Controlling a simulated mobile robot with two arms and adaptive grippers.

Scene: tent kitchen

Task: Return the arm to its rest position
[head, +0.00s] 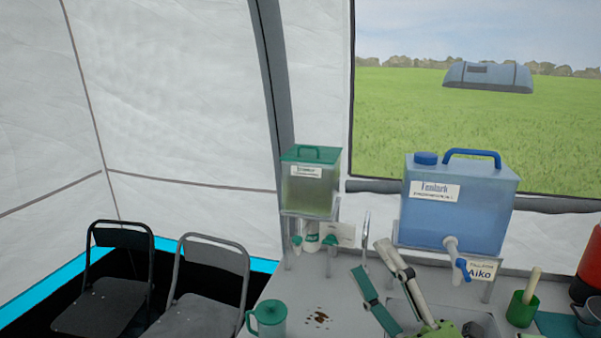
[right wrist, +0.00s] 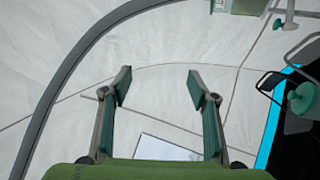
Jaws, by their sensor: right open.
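My right gripper (head: 368,262) is in the lower middle of the head view, over the counter (head: 300,290) near the sink (head: 404,314). Its two fingers point up and to the left, spread apart with nothing between them. In the right wrist view the same gripper (right wrist: 158,88) shows open and empty, with pale tent wall behind it. My left gripper is in neither view.
A blue water container (head: 450,210) and a green-lidded container (head: 310,190) stand on raised stands behind the counter. A green lidded mug (head: 268,318) stands beside brown spots (head: 318,316). A green cup (head: 521,310) stands right. Two folding chairs (head: 212,285) are left.

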